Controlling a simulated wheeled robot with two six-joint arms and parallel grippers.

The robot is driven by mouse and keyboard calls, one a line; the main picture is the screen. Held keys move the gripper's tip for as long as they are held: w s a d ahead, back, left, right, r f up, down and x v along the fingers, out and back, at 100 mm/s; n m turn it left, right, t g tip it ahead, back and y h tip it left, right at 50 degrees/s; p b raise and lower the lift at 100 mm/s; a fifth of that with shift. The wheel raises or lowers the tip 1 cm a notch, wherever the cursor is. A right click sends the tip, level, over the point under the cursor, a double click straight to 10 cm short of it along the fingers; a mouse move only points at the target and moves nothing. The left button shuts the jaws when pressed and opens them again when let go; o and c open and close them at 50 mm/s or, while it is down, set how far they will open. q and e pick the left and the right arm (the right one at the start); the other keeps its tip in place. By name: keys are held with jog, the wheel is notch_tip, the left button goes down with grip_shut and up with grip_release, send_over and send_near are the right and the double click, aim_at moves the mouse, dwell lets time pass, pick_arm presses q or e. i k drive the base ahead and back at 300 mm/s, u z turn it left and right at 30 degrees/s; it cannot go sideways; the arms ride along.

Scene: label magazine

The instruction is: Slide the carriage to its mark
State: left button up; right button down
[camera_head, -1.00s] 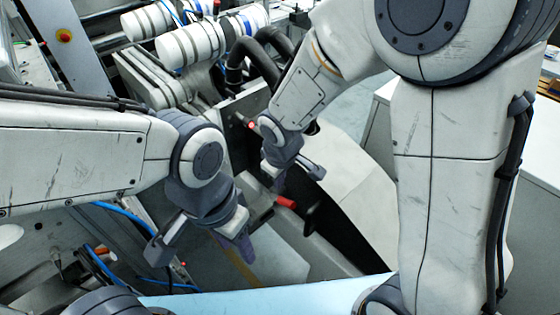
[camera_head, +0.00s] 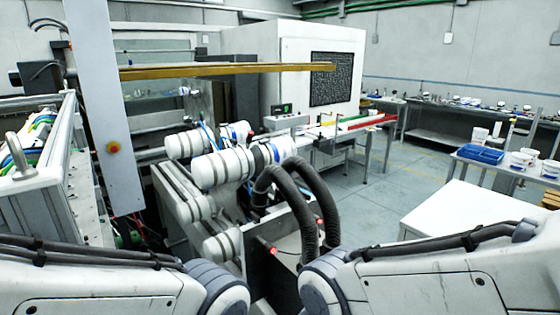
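No part that I can clearly tell as the carriage or its mark shows. My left arm comes in at the bottom left and my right arm at the bottom right. Both grippers are out of view, beyond the bottom edge of the picture.
Two thick dark hoses (camera_head: 318,195) arch down in front of the machine. A grey post (camera_head: 103,100) with a red button (camera_head: 112,147) stands at left. A white-topped cabinet (camera_head: 465,208) stands at right. Beyond it is open floor (camera_head: 375,190) and a table with a blue tray (camera_head: 480,154).

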aim_at(288, 222)
jog(key=z, duration=1.25)
jog(key=k, duration=0.4)
jog(key=u, duration=1.25)
